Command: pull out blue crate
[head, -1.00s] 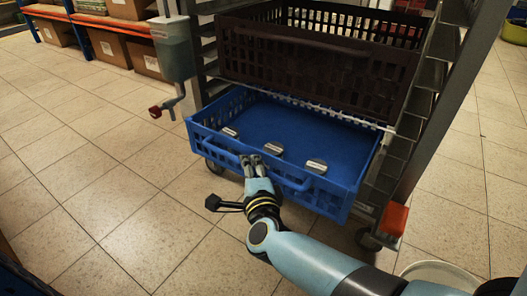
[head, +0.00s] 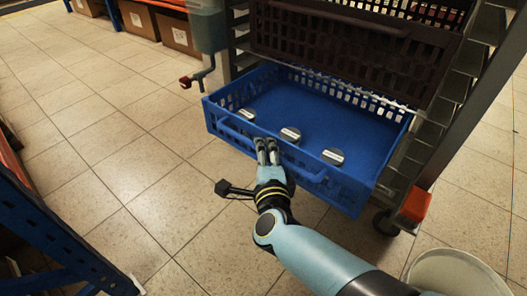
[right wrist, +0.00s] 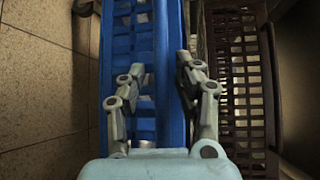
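The blue crate (head: 240,136) sits low in the metal rack, its front part sticking out, in the middle of the head view. Three small round silver-and-white jars (head: 290,134) stand in a row inside it near its front. The exact contact at the fingertips is hard to see. My left gripper is not in view.
A dark brown crate (head: 345,45) sits in the rack above the blue one. The rack has a caster with an orange-red part (head: 415,204). A blue shelf frame (head: 60,240) is at the left, a pale round bin (head: 455,272) at bottom right. Tiled floor is free in front-left.

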